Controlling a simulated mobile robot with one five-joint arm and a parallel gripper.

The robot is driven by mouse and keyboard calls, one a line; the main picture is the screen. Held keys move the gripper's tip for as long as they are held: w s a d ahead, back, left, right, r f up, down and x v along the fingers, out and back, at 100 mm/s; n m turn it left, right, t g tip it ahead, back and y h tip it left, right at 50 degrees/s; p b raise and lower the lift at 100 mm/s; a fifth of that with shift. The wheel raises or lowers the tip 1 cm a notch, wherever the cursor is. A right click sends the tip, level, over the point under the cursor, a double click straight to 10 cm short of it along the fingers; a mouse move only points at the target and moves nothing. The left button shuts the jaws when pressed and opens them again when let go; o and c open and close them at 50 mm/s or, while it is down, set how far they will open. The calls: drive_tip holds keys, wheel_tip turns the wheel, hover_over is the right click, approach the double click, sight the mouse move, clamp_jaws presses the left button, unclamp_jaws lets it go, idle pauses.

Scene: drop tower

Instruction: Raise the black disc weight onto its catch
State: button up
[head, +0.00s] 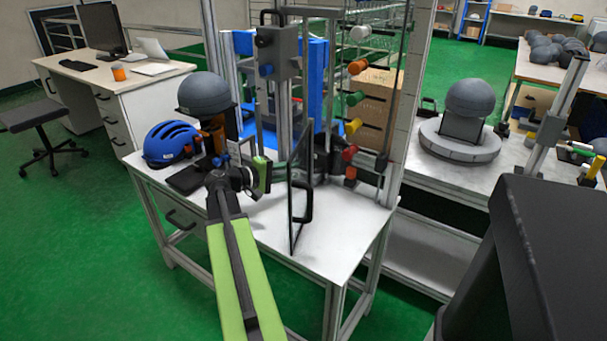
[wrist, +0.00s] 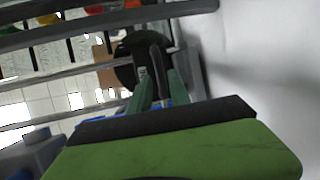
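The drop tower (head: 307,90) stands on the white table, with upright rods and an open frame door at its front. A round black disc, which looks like the disc weight (wrist: 127,62), shows in the wrist view beyond my fingertips. In the head view it cannot be told apart from the dark parts low in the tower. My gripper (head: 268,170) is at the tower's left side, left of the door. In the wrist view my gripper (wrist: 161,78) has its dark green fingers on either side of a dark upright bar. Whether they touch the bar is unclear. The catch cannot be made out.
The door frame (head: 292,205) with a black handle stands right of my gripper. Left of it are a blue helmet (head: 170,143) and a grey helmet on a stand (head: 206,92). Coloured knobs (head: 350,126) line the tower's right side. The table's front right is bare.

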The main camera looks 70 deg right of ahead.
drive_tip(key=x, duration=0.5)
drive_tip(key=shift+d+b, duration=0.15)
drive_tip(key=shift+b, duration=0.15)
clamp_jaws()
idle(1.0)
